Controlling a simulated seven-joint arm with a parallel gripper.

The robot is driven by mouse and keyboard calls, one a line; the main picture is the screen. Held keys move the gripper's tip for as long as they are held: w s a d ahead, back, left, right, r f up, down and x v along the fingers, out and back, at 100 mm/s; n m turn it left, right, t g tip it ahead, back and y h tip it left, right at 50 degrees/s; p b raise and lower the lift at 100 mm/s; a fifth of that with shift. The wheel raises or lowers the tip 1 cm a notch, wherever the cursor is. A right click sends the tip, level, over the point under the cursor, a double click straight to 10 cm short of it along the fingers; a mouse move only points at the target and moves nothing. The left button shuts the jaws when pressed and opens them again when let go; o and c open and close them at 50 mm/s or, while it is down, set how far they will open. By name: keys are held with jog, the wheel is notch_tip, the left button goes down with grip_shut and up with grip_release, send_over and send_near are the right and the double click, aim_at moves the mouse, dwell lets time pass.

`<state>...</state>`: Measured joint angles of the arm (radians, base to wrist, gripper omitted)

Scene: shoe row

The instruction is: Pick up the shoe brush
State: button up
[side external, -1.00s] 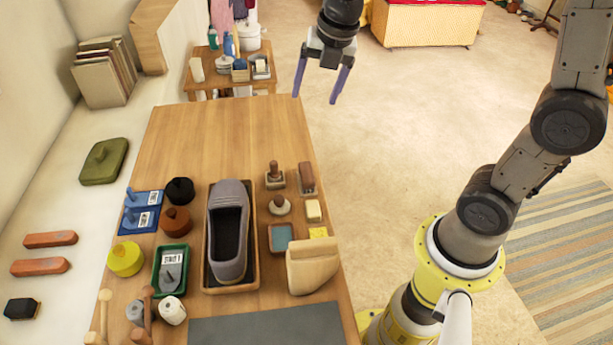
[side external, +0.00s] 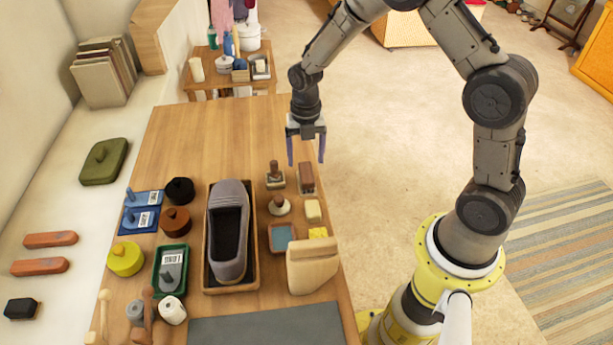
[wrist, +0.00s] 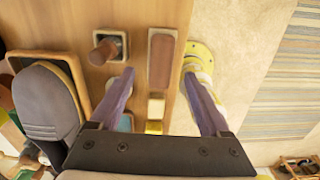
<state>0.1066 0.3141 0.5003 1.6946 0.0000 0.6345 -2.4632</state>
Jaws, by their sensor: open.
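The shoe brush (side external: 306,178), a small block with a reddish-brown top and a paler edge, lies near the right edge of the wooden table. In the wrist view the brush (wrist: 160,61) lies lengthwise, just ahead of and between my fingertips. My gripper (side external: 306,163) points down with its two purple fingers apart and empty. It hovers above the brush in the side view, apart from it as far as I can tell. The fingers (wrist: 159,76) also show spread in the wrist view. No part of the brush's top looks covered in the wrist view.
A wooden-handled dauber (side external: 275,177) stands close left of the brush. A pale block (side external: 313,211), a blue-grey pad (side external: 281,238) and a tan form (side external: 312,270) sit nearer the front. A grey shoe (side external: 231,205) lies in a wooden tray. The table's far end is clear.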

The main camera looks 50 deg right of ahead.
aim_at(306, 171)
jog(key=shift+f, duration=2.9)
jog(key=shift+c, duration=0.3)
grip_shut()
